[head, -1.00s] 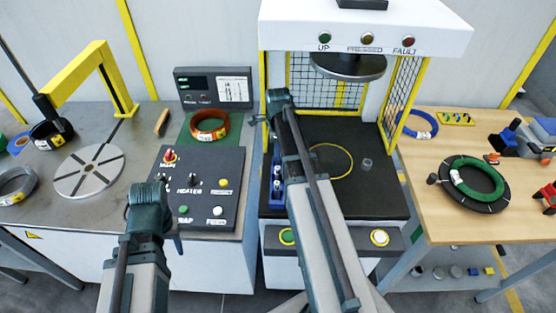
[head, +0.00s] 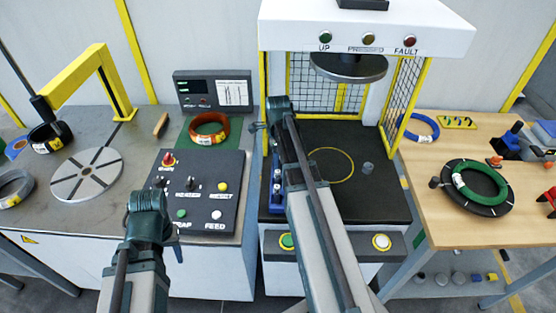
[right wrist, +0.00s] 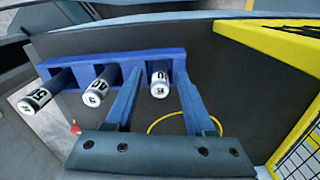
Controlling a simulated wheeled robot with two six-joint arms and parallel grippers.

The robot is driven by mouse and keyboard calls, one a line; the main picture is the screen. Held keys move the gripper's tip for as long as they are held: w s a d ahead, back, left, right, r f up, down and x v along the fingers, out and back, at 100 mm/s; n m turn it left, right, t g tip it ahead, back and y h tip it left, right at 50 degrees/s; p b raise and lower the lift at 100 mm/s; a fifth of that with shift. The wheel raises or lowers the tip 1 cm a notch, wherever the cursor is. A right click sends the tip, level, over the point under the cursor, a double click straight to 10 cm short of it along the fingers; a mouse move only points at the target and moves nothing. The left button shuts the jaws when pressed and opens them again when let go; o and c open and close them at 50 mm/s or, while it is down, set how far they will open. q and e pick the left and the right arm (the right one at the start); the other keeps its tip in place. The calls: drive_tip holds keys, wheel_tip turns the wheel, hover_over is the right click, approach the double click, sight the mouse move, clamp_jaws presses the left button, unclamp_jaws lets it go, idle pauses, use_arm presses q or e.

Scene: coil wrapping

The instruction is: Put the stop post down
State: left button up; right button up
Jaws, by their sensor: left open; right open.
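A blue rack (right wrist: 110,72) holds three dark posts with white labelled ends: a left post (right wrist: 37,98), a middle post (right wrist: 98,92) and a right post (right wrist: 159,86). My right gripper (right wrist: 158,74) is open. Its two fingers stand either side of the right post, with a gap visible on each side. The labels are only partly readable. In the head view the rack (head: 277,192) is at the left edge of the press bed, and my right arm hides part of it and the fingers. My left gripper (head: 176,250) is open and empty in front of the control panel.
The control panel (head: 205,190) is left; a wooden table (head: 430,205) with coils is right.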

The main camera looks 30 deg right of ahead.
drive_tip(key=shift+r, duration=0.1)
wheel_tip(320, 180, up, 12)
drive_tip(key=p, duration=1.2)
drive_tip(key=s+a+n, duration=0.5)
drive_tip(key=a+n, duration=0.5)
drive_tip(key=s+a+n, duration=0.6)
drive_tip(key=a+n, duration=0.4)
drive_tip(key=s+a+n+h, duration=0.1)
drive_tip(key=s+a+n, duration=0.4)
drive_tip(key=a+n, duration=0.4)
drive_tip(key=shift+s+a+n, duration=0.3)
drive_tip(key=shift+a+n, duration=0.1)
drive_tip(key=shift+a, duration=0.3)
